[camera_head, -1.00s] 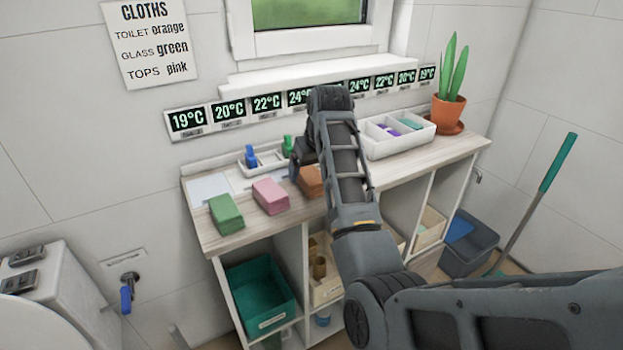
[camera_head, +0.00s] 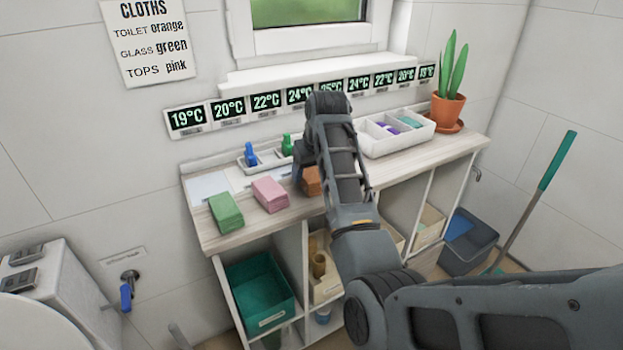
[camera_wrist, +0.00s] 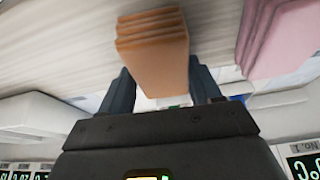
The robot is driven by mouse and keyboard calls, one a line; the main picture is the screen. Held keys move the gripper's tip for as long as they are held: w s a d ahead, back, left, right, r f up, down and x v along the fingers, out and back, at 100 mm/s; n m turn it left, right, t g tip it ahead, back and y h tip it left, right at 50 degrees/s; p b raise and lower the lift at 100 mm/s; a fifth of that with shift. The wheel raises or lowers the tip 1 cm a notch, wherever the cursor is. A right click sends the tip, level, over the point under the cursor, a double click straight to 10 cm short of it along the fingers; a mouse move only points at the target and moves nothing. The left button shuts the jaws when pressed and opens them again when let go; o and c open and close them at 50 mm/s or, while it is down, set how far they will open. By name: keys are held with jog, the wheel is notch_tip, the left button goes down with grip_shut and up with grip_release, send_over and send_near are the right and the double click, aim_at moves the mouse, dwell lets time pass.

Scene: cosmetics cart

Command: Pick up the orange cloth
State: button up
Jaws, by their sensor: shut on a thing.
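The orange cloth (camera_wrist: 153,55) is a folded stack between the two fingers of my gripper (camera_wrist: 163,88) in the wrist view. The fingers are shut on it, one on each side. In the head view only part of the orange cloth (camera_head: 311,181) shows, beside my arm on the wooden counter; my arm hides the rest and the fingertips. I cannot tell whether its underside touches the counter. The pink cloth (camera_head: 270,194) lies to its left, and it also shows at the right of the wrist view (camera_wrist: 285,40).
A green cloth (camera_head: 226,212) lies further left on the counter (camera_head: 245,228). A small tray with blue and green bottles (camera_head: 286,145) stands behind the cloths. A white divided box (camera_head: 398,148) and a potted plant (camera_head: 448,108) stand to the right. Temperature displays line the wall behind.

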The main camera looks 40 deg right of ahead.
aim_at(314, 170)
jog(key=shift+r, duration=0.5)
jog(key=r, duration=0.3)
jog(key=shift+s+d+r+b, duration=0.25)
jog(key=shift+d+b, duration=0.05)
jog(key=shift+d, duration=0.05)
jog(key=s+d+r, duration=0.4)
jog(key=s+d, duration=0.1)
jog(key=s+d+r, duration=0.2)
jog(key=s, duration=0.1)
jog(key=shift+d+r, duration=0.15)
jog(key=shift+r, duration=0.15)
jog(key=o, duration=0.4)
jog(key=c, duration=0.3)
jog(key=shift+s+f, duration=0.1)
jog(key=shift+s, duration=0.05)
